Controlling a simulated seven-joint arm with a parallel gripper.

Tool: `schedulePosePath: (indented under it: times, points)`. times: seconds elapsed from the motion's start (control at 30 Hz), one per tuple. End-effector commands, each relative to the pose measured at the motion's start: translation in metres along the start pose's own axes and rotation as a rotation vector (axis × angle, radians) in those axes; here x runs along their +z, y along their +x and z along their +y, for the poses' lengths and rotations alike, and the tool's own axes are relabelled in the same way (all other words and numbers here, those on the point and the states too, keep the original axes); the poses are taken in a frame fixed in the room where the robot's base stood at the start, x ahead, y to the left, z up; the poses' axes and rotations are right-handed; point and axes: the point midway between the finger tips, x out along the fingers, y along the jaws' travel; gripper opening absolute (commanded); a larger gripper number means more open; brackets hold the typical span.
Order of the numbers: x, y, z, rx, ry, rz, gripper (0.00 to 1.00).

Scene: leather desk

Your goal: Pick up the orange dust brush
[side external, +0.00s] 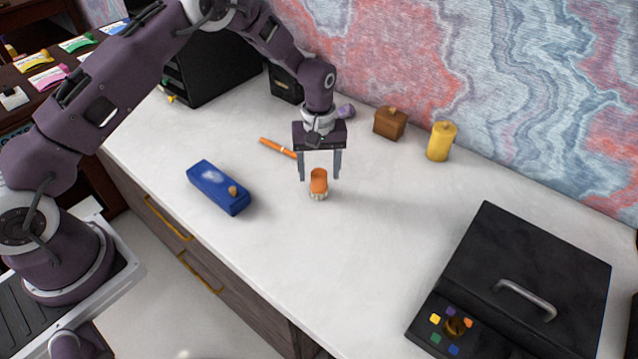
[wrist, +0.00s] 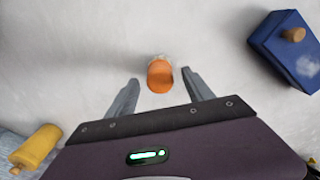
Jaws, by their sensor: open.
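The orange dust brush (side external: 318,181) stands upright on the white desktop, with an orange handle on top and pale bristles at the bottom. In the wrist view the brush (wrist: 160,77) appears from above, just ahead of the gap between the fingertips. My gripper (side external: 320,179) is open and points down, with one finger on each side of the brush's handle in the side view. In the wrist view my gripper (wrist: 162,78) shows both fingers apart, with clear space between each finger and the brush.
A blue box with a wooden knob (side external: 218,187) lies to the left. An orange stick (side external: 278,148) lies behind my gripper. A brown block (side external: 390,123) and a yellow canister (side external: 441,141) stand at the back right. A black lidded case (side external: 525,270) fills the front right.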

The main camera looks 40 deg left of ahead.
Motion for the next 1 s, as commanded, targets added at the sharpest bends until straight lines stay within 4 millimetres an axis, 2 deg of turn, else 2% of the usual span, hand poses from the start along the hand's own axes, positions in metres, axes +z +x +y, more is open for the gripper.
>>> schedulePosePath:
  times: [0.1,0.3,0.6,0.87,1.0]
  points:
    - [0.000,0.011,0.000,0.001,0.001,0.000,0.61]
    - [0.000,0.011,0.000,0.002,0.001,0.001,0.59]
    - [0.000,0.011,0.000,0.001,0.001,0.001,0.00]
    - [0.000,0.009,0.000,0.002,0.001,0.002,0.00]
    - [-0.001,-0.018,0.001,0.005,0.001,0.004,0.00]
